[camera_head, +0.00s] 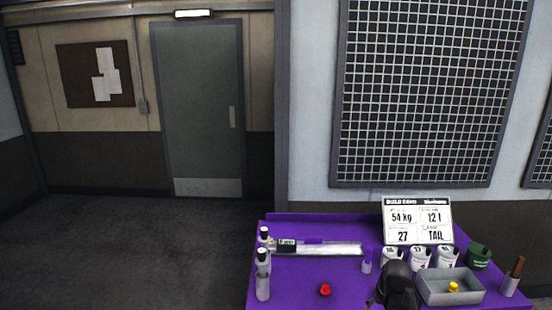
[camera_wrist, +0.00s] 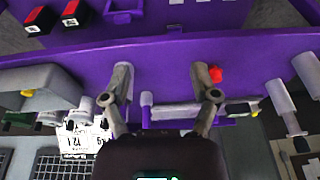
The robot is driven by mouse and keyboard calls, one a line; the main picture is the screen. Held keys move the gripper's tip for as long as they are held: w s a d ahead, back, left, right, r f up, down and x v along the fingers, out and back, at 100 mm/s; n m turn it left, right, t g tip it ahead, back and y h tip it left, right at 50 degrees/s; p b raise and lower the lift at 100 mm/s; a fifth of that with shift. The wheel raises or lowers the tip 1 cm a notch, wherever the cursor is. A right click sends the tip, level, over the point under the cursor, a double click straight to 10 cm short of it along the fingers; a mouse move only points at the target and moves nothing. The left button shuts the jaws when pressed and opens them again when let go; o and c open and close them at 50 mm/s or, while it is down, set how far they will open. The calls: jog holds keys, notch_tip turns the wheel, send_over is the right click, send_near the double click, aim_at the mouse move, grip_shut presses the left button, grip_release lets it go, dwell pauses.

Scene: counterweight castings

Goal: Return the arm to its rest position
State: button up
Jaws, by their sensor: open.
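My gripper (camera_wrist: 161,78) shows in the wrist view with its two fingers spread apart and nothing between them. The purple bench (camera_wrist: 165,60) lies beyond the fingers. A dark rounded part of my arm (camera_head: 397,284) shows low in the head view, over the bench just left of the grey tray (camera_head: 450,296). My fingertips cannot be made out in the head view. A small red piece (camera_head: 325,290) sits on the bench to the left of the arm; it also shows in the wrist view (camera_wrist: 216,75), beside the right finger.
A build card (camera_head: 417,219) stands at the bench's back, behind several white cups. A green cup (camera_head: 479,257) is at right. White-bodied bottles (camera_head: 263,286) stand at left near a pale rail (camera_head: 330,249). Red-and-black boxes (camera_wrist: 40,20) show in the wrist view. Floor left of the bench is clear.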

jog(key=s+a+g, duration=0.1)
jog(key=s+a, duration=0.3)
jog(key=a, duration=0.3)
jog(key=s+a+g, duration=0.1)
jog(key=s+a, duration=0.3)
jog(key=a, duration=0.3)
jog(key=shift+a+f+n+g, duration=0.15)
jog(key=shift+f+n+g, duration=0.1)
jog(key=shift+n+g, duration=0.15)
jog(key=shift+c, duration=0.2)
dwell(0.4)
